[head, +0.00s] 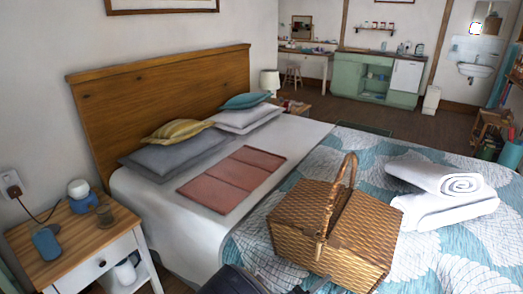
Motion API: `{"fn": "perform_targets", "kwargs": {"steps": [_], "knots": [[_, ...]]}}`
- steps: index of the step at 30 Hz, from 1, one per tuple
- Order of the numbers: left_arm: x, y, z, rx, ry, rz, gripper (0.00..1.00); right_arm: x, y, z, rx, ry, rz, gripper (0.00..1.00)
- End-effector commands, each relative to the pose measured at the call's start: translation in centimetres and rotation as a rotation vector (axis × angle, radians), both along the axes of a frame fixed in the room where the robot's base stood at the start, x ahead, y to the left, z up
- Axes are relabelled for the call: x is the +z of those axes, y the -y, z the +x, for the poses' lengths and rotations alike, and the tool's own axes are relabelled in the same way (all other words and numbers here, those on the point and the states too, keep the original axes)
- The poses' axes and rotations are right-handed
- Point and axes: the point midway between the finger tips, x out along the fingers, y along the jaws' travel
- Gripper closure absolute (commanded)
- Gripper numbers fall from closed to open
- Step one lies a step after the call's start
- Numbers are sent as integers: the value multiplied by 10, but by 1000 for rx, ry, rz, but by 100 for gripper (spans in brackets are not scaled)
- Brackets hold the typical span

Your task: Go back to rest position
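The bed (470,255) fills the front right, with rolled white towels (445,190), a pink folded mat (232,180) and pillows (180,155). A wooden nightstand (85,245) with small items stands at left.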

Motion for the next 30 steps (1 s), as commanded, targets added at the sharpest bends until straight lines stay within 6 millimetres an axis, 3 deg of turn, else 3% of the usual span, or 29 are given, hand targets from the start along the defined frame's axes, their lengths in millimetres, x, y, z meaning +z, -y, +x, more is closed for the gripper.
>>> {"fn": "perform_targets", "kwargs": {"steps": [1,4,10,18,24,30], "knots": [[6,0,0,0,0,0,100,9,22,-11,-116,-2,118,67],[12,0,0,0,0,0,100,14,57,-42,-340,-8,347,67],[22,0,0,0,0,0,100,21,87,-104,-732,30,813,67],[37,0,0,0,0,0,100,51,75,-165,-1135,203,1444,67],[48,0,0,0,0,0,100,93,53,-185,-1299,436,1903,67],[57,0,0,0,0,0,100,140,39,-191,-1325,716,2284,67]]}}
